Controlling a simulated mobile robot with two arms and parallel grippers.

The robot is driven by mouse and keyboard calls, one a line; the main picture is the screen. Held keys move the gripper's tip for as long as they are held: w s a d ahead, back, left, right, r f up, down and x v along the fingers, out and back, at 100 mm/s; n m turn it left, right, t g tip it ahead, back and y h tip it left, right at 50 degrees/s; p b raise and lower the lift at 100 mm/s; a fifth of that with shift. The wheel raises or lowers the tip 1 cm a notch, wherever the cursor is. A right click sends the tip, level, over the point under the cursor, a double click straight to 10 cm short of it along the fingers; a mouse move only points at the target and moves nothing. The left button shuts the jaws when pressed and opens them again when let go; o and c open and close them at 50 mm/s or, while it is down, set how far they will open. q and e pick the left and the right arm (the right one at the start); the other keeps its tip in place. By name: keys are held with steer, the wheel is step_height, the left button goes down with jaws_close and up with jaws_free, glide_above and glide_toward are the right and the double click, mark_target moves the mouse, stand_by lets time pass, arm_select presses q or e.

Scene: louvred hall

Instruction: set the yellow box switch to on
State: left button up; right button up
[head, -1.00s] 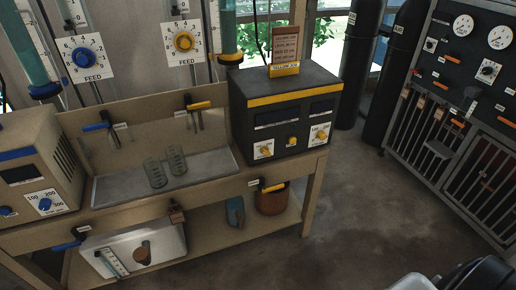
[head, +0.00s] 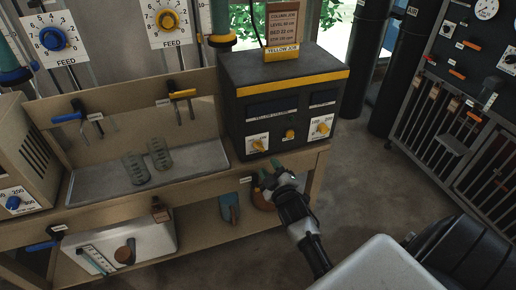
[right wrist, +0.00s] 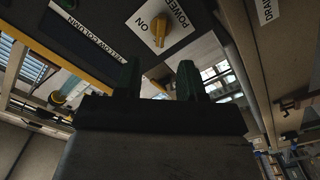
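The black box with a yellow stripe (head: 285,88) stands on the right end of the bench. Its front has a yellow switch knob (head: 258,145) at left on a white plate, and a yellow dial (head: 323,128) at right. In the right wrist view the yellow switch (right wrist: 160,29) sits beside the words POWER and ON, above the fingers. My right gripper (head: 269,177) is below and slightly right of the switch, apart from it. Its two fingers (right wrist: 158,80) are spread with nothing between them. My left gripper is not in view.
Two beakers stand in a metal tray (head: 100,182) left of the box. The bench's front rail (head: 200,188) runs below the box, near my right gripper. A pot (head: 262,196) is partly hidden behind the gripper. Dark cylinders and a slatted panel (head: 470,120) stand at right.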

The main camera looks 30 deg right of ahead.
mark_target(260, 150)
steer(key=b+x, duration=0.4)
steer(key=x, duration=0.4)
steer(key=shift+w+f, duration=0.15)
steer(key=shift+f, duration=0.05)
steer(key=shift+r, duration=0.1)
steer(key=shift+c, duration=0.4)
jaws_close()
stand_by(0.6)
